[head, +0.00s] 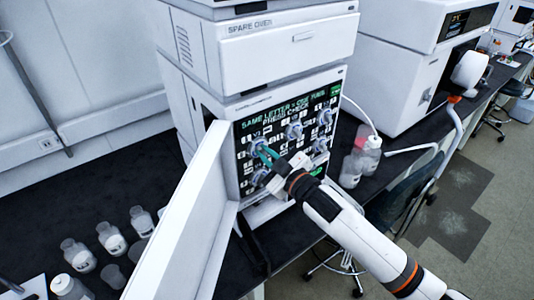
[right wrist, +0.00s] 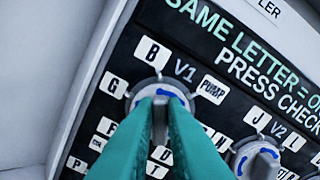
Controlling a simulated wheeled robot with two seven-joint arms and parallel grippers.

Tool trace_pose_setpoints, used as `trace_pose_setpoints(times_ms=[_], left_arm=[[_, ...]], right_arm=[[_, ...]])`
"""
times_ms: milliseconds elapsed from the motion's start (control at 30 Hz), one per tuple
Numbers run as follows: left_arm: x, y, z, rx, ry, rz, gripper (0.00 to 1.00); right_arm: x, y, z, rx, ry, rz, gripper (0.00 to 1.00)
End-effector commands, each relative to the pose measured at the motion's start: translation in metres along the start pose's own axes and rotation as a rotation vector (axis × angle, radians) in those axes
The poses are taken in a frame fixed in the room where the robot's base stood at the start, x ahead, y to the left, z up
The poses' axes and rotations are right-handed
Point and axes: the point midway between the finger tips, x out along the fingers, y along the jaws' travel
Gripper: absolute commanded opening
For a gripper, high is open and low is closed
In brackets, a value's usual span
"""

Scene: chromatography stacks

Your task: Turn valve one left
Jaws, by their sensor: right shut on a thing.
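Valve one is a round grey knob with blue marks, labelled V1 (right wrist: 160,88), on the black front panel of the white instrument. Labels B, G and PUMP stand around it, B above, G to the left and PUMP to the right. My right gripper (right wrist: 160,110) has its teal fingers shut on this knob and covers most of it, so where it points is hard to tell. In the head view my right gripper (head: 264,154) reaches the panel's upper left knob from the lower right. My left gripper is not in view.
Valve V2 (right wrist: 258,158) is close on the right, with other knobs (head: 325,117) on the panel. An open white door (head: 185,225) stands left of the panel. Bottles (head: 367,155) stand right of the instrument and several jars (head: 111,238) on the bench at left.

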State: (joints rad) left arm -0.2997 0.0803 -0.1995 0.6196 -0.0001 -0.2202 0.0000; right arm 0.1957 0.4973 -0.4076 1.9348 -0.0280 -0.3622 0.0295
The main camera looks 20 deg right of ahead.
Motion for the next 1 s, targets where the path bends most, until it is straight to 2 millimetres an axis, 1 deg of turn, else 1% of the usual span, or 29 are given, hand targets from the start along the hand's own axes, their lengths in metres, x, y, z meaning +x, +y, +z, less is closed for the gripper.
trace_pose_setpoints(times_ms=[433, 467, 500, 567, 600, 867, 967, 1000], left_arm=[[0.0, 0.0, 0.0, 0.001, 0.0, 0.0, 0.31], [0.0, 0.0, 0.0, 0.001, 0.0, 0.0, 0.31], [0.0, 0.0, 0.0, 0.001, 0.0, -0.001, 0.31], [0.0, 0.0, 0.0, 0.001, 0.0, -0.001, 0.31], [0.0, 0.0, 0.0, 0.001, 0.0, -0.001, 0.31], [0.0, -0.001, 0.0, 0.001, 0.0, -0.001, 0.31], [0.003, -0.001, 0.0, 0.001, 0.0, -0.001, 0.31], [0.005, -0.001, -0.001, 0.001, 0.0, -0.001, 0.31]], right_arm=[[0.0, -0.001, 0.001, -0.015, -0.003, -0.002, 0.0], [0.0, -0.001, 0.001, -0.015, -0.003, -0.002, 0.14], [0.0, -0.001, 0.001, -0.014, -0.002, -0.001, 0.21], [0.0, -0.001, 0.001, -0.014, -0.002, -0.001, 0.31], [0.0, -0.001, 0.001, -0.013, -0.002, -0.001, 0.33], [-0.001, 0.0, 0.0, -0.012, -0.001, 0.0, 0.33], [-0.007, 0.001, -0.002, -0.011, 0.001, 0.0, 0.33], [-0.012, 0.002, -0.002, -0.011, 0.0, 0.001, 0.33]])
